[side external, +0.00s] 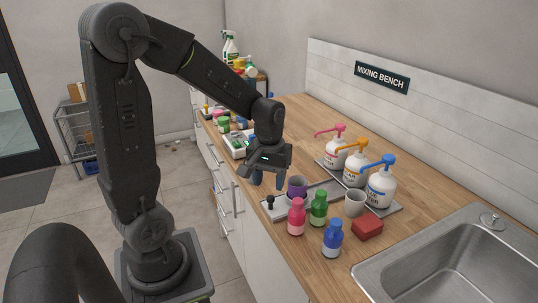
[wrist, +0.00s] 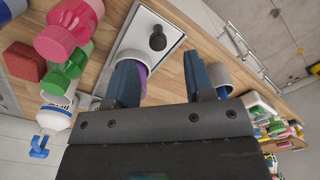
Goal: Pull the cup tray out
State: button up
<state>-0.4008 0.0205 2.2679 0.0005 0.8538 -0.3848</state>
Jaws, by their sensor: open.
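The cup tray (side external: 280,211) is a flat grey-white tray on the wooden counter, with a black knob (side external: 270,202) at its front end. The tray (wrist: 132,35) and knob (wrist: 157,39) also show in the wrist view. A purple cup (side external: 298,188) stands at the tray; in the wrist view one finger partly hides it. My gripper (side external: 269,182) is open and empty, with its fingers pointing down just behind and above the knob. In the wrist view the blue-grey fingers (wrist: 163,78) are well apart, and the knob lies beyond the gap between them.
Pink (side external: 296,217), green (side external: 319,208) and blue (side external: 333,238) bottles stand right of the tray. A pale cup (side external: 355,204) and red block (side external: 367,229) are further right. Pump bottles (side external: 380,190) stand behind. A bin of bottles (side external: 237,146) lies left. The floor side is clear.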

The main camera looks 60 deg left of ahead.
notch_tip(320, 180, up, 9)
jog(key=shift+d, duration=0.1)
dwell(0.4)
jog(key=s+d+r+m+t, duration=0.2)
jog(key=s+d+m+t, duration=0.3)
jog(key=s+d+m, duration=0.3)
jog(key=d+m, duration=0.1)
jog(key=d, duration=0.2)
jog(key=shift+s+d+r+t, duration=0.2)
jog(key=shift+s+d+t, duration=0.1)
jog(key=shift+s+d, duration=0.05)
